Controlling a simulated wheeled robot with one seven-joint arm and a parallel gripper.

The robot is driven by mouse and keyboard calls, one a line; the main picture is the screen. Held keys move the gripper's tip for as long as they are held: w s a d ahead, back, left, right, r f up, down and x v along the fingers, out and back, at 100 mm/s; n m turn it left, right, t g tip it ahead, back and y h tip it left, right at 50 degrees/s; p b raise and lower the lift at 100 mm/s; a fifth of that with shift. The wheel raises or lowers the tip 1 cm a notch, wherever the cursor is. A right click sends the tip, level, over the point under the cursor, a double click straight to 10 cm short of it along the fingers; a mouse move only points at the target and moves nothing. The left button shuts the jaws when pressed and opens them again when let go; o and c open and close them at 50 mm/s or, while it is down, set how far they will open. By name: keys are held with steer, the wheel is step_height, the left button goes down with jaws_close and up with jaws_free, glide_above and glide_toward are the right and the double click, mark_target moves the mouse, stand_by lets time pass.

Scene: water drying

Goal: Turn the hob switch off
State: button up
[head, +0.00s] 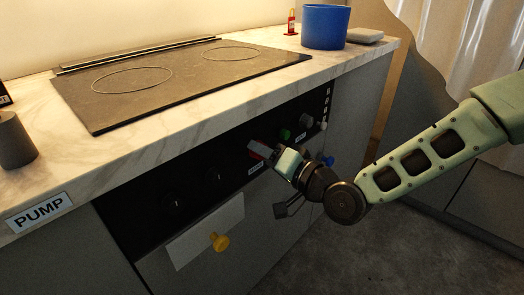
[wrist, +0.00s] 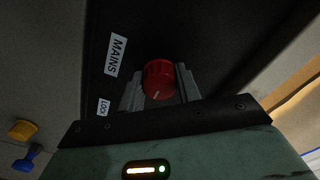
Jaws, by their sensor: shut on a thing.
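The red knob (wrist: 158,78) sits on the dark panel beside a MAINS label (wrist: 115,56) in the wrist view. A short white mark shows on its face, near its lower edge. My gripper (wrist: 160,74) has one finger on each side of the knob and is shut on it. In the head view my gripper (head: 268,152) is at the panel front, and a little of the red knob (head: 259,148) shows at its tip. The knob is mostly hidden there. Which control is the hob switch cannot be told from any readable label.
The panel also has a green knob (head: 284,134), a grey knob (head: 306,121) and dark knobs (head: 214,174). A yellow knob (head: 220,242) and a blue one (head: 328,160) stick out lower down. The hob (head: 180,80) and a blue pot (head: 325,27) are on the counter above.

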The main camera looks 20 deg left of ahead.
steer(key=shift+f, duration=0.1)
steer(key=o, duration=1)
steer(key=shift+c, duration=0.2)
steer(key=p+v, duration=0.1)
steer(key=v, duration=1.6)
steer(key=shift+d, duration=0.25)
steer(key=shift+s, duration=0.15)
